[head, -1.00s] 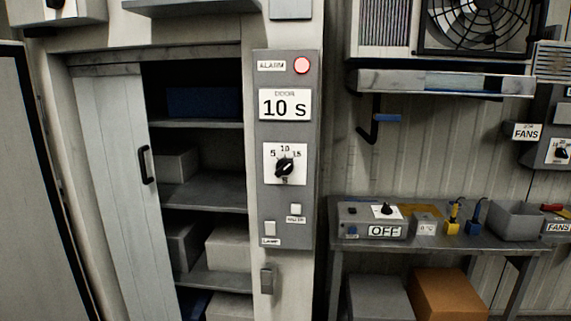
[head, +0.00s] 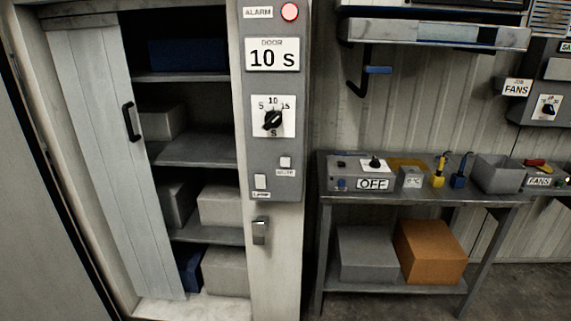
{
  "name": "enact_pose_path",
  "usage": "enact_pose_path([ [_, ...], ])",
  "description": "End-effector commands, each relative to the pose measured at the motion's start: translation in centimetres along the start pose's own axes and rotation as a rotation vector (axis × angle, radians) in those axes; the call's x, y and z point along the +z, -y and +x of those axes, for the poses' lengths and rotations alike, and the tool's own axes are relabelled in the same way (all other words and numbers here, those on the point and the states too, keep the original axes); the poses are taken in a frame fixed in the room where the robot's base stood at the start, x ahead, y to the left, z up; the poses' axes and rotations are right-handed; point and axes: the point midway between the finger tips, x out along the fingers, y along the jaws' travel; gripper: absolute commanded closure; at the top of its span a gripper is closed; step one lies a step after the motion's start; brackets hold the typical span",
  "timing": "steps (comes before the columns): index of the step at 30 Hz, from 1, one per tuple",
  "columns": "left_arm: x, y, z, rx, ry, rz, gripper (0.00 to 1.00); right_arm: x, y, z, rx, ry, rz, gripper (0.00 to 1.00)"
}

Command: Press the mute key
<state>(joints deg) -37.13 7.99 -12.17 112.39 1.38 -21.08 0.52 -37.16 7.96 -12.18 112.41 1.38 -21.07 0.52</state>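A grey control panel (head: 272,220) is fixed to the pale post right of the open cabinet; its lower part carries two small white keys. The upper right key (head: 285,162) has a small label (head: 286,172) below it, too blurred to read surely; it may be the mute key. The lower left key (head: 261,181) has a label that seems to read LAMP. The ALARM light (head: 290,12) at the top glows pinkish red. The DOOR display (head: 272,55) reads 10 s, above a black dial (head: 272,120). Neither of my grippers is in view.
A small latch box (head: 261,230) is below the panel. Right is a metal bench (head: 420,199) with a box reading OFF (head: 372,184). A bracket (head: 370,80) juts from the wall.

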Motion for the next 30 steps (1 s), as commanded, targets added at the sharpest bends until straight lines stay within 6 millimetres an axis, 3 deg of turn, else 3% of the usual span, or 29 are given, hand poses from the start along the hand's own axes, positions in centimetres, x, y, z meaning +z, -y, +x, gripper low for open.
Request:
enact_pose_path([
  [1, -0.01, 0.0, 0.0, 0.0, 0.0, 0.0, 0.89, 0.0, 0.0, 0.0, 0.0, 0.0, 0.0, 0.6],
  [3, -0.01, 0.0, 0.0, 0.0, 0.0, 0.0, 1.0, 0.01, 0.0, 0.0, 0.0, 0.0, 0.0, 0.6],
  [30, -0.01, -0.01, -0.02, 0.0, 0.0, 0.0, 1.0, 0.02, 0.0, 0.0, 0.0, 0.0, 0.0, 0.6],
])
